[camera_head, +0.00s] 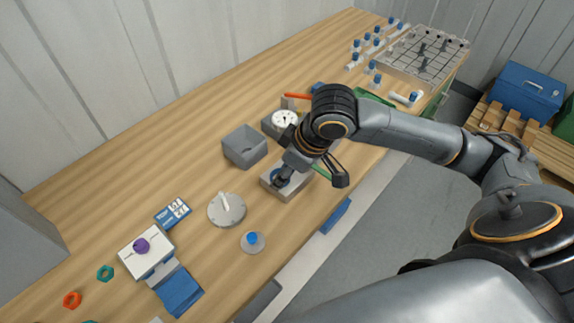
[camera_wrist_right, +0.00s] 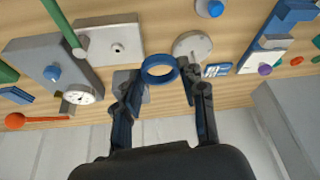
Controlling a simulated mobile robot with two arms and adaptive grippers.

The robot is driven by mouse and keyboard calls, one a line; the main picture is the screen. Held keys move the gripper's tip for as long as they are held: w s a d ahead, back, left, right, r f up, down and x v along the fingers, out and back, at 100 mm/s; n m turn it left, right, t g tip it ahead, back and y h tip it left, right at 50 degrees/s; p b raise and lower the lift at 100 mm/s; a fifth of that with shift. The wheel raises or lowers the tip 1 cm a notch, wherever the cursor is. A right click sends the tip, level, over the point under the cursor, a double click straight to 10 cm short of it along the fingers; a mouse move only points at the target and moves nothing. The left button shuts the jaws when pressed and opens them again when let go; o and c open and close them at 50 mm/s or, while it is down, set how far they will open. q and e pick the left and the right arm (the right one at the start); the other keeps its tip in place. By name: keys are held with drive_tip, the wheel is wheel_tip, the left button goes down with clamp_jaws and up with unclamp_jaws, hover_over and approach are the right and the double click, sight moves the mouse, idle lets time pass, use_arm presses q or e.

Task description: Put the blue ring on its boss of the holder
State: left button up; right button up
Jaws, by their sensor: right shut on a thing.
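The blue ring (camera_wrist_right: 160,69) is held between the fingertips of my right gripper (camera_wrist_right: 158,80) in the right wrist view, its opening clear. In the head view the right gripper (camera_head: 285,176) is over a grey block (camera_head: 292,191), with a bit of the blue ring (camera_head: 280,178) showing. In the wrist view this block (camera_wrist_right: 108,45), which looks like the holder, has a small round boss on its face. The ring appears beside that boss, not around it; the height gap cannot be told. My left gripper is not in view.
A round disc with a handle (camera_head: 226,209) and a blue knob on a disc (camera_head: 252,240) lie to the left. A green rod (camera_wrist_right: 62,22) is beside the block.

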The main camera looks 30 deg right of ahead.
drive_tip(key=s+a+r+p, duration=0.2)
drive_tip(key=s+r+p, duration=0.1)
drive_tip(key=r+p, duration=0.2)
drive_tip(key=shift+s+a+r, duration=0.4)
drive_tip(key=shift+r, duration=0.15)
